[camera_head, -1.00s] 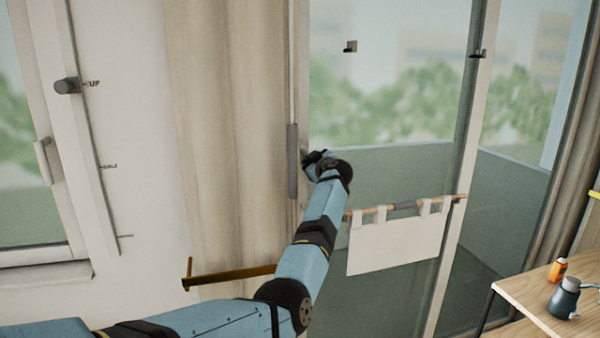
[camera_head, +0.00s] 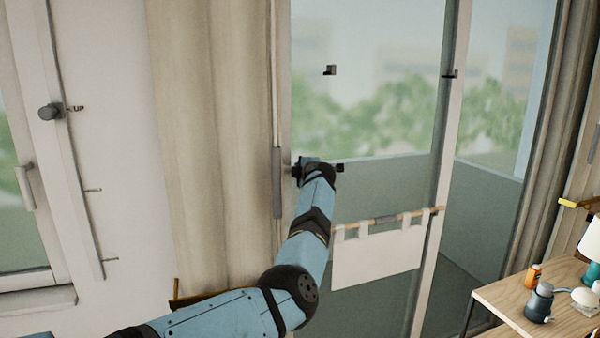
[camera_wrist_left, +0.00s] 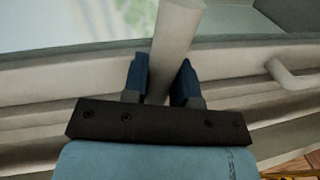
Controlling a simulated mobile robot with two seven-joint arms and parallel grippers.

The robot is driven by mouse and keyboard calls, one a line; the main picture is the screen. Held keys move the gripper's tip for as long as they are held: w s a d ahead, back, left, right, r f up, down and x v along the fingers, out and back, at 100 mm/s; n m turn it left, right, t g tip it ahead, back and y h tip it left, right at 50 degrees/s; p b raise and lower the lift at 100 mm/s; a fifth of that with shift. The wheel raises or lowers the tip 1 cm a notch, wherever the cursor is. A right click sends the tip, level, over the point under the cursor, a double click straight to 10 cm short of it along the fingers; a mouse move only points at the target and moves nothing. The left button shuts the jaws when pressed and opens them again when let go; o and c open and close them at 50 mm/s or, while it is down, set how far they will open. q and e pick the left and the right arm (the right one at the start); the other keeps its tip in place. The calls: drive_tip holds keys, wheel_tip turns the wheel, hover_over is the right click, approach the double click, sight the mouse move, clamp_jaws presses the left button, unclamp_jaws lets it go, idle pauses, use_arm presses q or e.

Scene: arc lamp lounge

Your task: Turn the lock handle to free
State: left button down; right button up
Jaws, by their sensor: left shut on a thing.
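My left gripper (camera_head: 300,170) is at the left edge of the glass door, just right of a long grey bar (camera_head: 277,183). In the left wrist view, the blue fingers (camera_wrist_left: 162,80) are shut on a pale round bar, the lock handle (camera_wrist_left: 174,38), which runs upward between them. In the head view my gripper and wrist hide this handle. My right gripper is not in view.
A white cloth (camera_head: 378,253) hangs from a wooden rod (camera_head: 385,217) right of my forearm. A beige curtain (camera_head: 205,130) hangs to the left. A wooden table (camera_head: 500,300) with a dark pot (camera_head: 538,303) and an orange bottle (camera_head: 533,276) stands lower right.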

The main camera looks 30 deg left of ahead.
use_arm(q)
drive_tip(key=shift+r+n, duration=0.35)
drive_tip(key=shift+n, duration=0.25)
drive_tip(key=c, duration=0.9)
unclamp_jaws()
drive_tip(key=shift+s+d, duration=0.2)
drive_tip(key=shift+d, duration=0.25)
drive_tip(key=shift+b+v, duration=0.95)
drive_tip(key=shift+v, duration=5.45)
drive_tip(key=shift+s+a+r, duration=0.1)
drive_tip(key=shift+s+a, duration=0.05)
drive_tip(key=shift+s, duration=0.05)
